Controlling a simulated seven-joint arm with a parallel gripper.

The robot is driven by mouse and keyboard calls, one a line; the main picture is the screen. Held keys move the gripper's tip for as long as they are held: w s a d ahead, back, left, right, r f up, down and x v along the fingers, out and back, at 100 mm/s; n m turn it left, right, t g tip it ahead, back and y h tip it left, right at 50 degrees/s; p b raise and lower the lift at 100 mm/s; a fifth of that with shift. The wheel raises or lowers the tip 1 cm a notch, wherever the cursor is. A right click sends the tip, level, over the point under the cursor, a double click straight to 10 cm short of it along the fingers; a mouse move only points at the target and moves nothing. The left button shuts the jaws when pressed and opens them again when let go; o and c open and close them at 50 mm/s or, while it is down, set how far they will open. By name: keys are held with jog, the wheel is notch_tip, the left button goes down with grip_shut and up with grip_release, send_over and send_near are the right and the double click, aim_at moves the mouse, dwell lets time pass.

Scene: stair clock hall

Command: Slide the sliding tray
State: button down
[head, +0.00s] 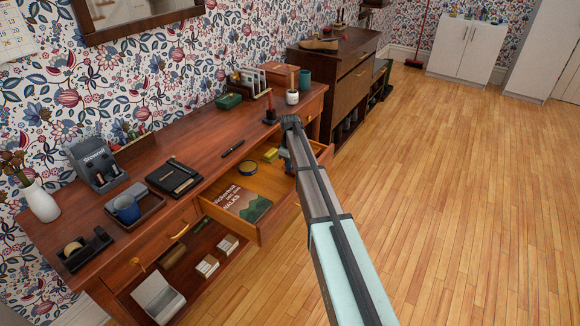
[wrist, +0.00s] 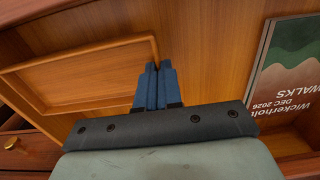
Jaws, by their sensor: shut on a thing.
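An open wooden drawer (head: 265,229) stands out from the desk. In the wrist view, a shallow wooden tray with a raised rim (wrist: 75,68) lies at the left and looks empty; I take it as the sliding tray. My gripper (wrist: 158,66) points down with its blue fingers close together at the tray's right rim, shut on it. In the head view my gripper (head: 285,156) reaches into the right part of the drawer, and my arm hides much of that end, so I cannot make out the tray there.
A booklet (head: 240,203) lies in the drawer, also in the wrist view (wrist: 290,70). The floor (head: 460,190) is clear.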

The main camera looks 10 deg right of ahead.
jog(key=shift+s+a, duration=0.1)
jog(key=s+a, duration=1.6)
jog(key=s, duration=0.1)
jog(key=shift+a, duration=0.4)
jog(key=shift+w, duration=0.1)
jog(key=c, duration=1.3)
grip_release()
notch_tip(320, 180, up, 14)
jog(key=shift+f, duration=0.1)
